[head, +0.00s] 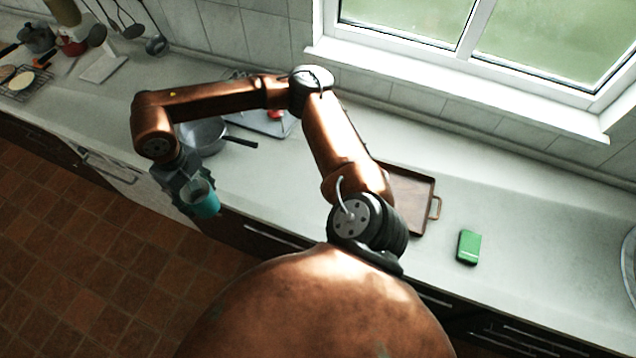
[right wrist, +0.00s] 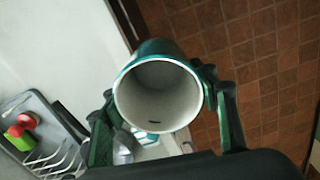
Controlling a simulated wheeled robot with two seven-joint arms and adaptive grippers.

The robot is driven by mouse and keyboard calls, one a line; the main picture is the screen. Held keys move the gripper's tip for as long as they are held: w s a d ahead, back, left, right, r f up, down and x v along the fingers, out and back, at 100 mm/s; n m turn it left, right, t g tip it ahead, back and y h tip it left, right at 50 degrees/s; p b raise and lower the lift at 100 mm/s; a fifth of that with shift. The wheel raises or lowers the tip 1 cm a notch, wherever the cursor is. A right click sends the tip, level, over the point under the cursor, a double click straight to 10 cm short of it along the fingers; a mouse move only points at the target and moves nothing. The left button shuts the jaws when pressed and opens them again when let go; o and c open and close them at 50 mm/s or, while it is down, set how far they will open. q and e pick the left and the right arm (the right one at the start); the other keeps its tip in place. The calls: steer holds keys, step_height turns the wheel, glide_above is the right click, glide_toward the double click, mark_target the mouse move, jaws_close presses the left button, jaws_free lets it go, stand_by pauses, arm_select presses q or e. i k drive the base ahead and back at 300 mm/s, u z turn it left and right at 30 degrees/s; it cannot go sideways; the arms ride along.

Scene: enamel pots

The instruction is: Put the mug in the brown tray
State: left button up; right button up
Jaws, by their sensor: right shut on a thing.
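The teal enamel mug (head: 206,204) with a pale inside is held by my right gripper (head: 193,186), out past the counter's front edge, over the floor in the head view. In the right wrist view the mug (right wrist: 122,88) has its open mouth toward the camera, and the fingers of my right gripper (right wrist: 165,108) lie on both sides of it. The mug looks empty apart from a small dark mark inside. The brown tray (head: 418,211) lies on the counter to the right, partly hidden behind my arm; its visible part is empty. My left gripper is not in view.
A grey pan (head: 204,136) stands on the counter behind the gripper. A grey tray with red items (head: 280,124) lies farther back, partly behind my arm. A green box (head: 468,247) lies right of the brown tray. The counter between pan and tray is mostly clear.

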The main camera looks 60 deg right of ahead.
mark_target(405, 205)
steer(key=u, duration=0.35)
steer(key=k, duration=1.4)
steer(key=z, duration=1.05)
steer(key=i, duration=0.5)
steer(key=u, duration=0.05)
